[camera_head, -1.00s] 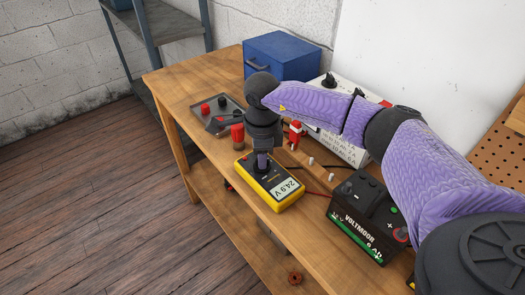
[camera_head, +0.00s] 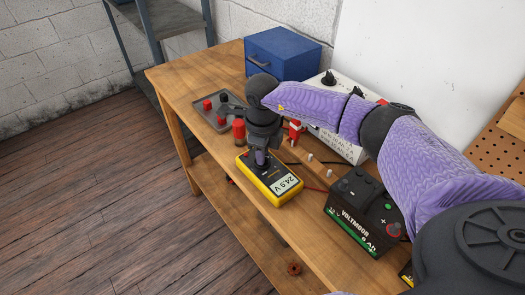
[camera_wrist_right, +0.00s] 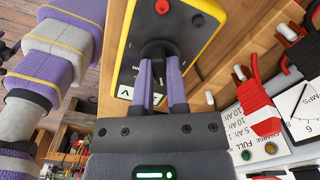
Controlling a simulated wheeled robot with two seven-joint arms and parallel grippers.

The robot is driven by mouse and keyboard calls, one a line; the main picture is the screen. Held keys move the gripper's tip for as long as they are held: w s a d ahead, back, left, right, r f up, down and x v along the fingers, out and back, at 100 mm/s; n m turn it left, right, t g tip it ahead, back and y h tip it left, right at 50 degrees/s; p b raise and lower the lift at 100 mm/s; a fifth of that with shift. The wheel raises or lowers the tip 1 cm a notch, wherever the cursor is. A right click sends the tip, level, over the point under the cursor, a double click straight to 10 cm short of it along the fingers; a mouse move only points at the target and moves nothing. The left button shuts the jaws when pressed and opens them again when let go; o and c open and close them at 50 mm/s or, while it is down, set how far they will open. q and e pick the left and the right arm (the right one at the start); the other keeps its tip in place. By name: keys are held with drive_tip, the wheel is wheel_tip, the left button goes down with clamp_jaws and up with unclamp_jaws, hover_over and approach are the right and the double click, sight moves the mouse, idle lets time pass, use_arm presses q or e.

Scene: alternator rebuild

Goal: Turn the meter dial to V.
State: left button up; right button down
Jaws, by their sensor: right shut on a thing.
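The yellow and black meter (camera_head: 268,180) lies face up near the front edge of the workbench. Its display reads 24.9 V in the head view. My right gripper (camera_head: 260,160) comes down from above onto the meter's face. In the right wrist view, its purple fingers (camera_wrist_right: 159,80) are shut on the black dial (camera_wrist_right: 158,52) of the meter (camera_wrist_right: 195,30). The fingers hide part of the dial, and I cannot read its pointer position. My left gripper is not in view.
A black battery (camera_head: 362,210) stands right of the meter. A red cylinder (camera_head: 238,131) and a grey tray (camera_head: 212,122) with red and black parts lie behind it to the left. A blue cabinet (camera_head: 283,55) and a white charger box (camera_head: 338,92) stand at the back.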

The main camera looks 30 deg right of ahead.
drive_tip(key=c, duration=0.6)
unclamp_jaws()
drive_tip(key=shift+c, duration=0.2)
wheel_tip(320, 180, up, 10)
drive_tip(key=p, duration=0.2)
drive_tip(key=shift+f, duration=0.1)
